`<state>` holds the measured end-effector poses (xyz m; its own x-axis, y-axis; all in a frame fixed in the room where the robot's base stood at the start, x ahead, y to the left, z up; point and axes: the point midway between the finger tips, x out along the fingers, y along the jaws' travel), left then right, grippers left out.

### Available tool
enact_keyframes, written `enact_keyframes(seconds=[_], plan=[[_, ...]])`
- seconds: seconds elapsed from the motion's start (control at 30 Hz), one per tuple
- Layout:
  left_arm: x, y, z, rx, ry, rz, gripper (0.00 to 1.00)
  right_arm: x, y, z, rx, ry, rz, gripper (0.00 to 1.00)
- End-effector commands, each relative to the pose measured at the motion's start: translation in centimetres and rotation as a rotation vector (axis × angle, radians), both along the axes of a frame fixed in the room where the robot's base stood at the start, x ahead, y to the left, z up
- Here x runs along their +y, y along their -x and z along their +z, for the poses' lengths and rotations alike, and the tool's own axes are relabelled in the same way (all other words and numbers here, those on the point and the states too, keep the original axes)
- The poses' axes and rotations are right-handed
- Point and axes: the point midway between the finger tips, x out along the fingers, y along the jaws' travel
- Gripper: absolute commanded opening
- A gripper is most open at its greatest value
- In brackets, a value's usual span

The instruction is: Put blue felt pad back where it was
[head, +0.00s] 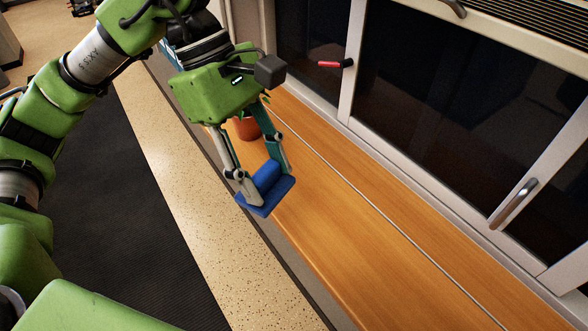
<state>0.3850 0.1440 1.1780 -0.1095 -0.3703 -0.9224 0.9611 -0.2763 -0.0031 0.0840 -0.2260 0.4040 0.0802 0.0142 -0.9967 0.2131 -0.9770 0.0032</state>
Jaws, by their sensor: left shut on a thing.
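The blue felt pad (268,200) is a flat dark blue piece with a raised block on top, in the head view near the middle. My left gripper (264,186) is shut on it, with one finger on each side of the raised block. The pad is over the front edge of the wooden window ledge (350,240). I cannot tell whether it touches the wood or hangs above it. My right gripper is not in view.
A reddish-brown pot (246,128) with a green plant stands on the ledge behind my left gripper. A window with metal handles (513,204) and a red-ended handle (332,64) runs along the back. The ledge right of the pad is clear.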

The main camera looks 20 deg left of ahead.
Motion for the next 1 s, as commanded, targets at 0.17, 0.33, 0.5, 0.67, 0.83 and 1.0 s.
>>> enact_keyframes(seconds=[0.17,0.33,0.5,0.67,0.83,1.0], plan=[[0.1,-3.0,-0.8,0.008,0.000,0.015,0.21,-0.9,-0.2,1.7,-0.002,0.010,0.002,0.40],[0.2,-7.2,-2.6,0.007,0.000,0.013,0.21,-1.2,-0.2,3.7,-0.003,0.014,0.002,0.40],[0.4,-10.5,-5.7,0.008,-0.002,0.012,0.21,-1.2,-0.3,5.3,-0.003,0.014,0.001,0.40],[0.4,-12.4,-8.1,0.005,-0.001,0.010,0.21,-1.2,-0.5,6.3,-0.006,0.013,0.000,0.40],[0.5,-13.3,-9.3,0.003,-0.001,0.010,0.21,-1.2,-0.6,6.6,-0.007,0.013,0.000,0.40],[0.5,-13.6,-11.1,0.007,-0.002,0.009,0.21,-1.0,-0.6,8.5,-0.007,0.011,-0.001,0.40]])
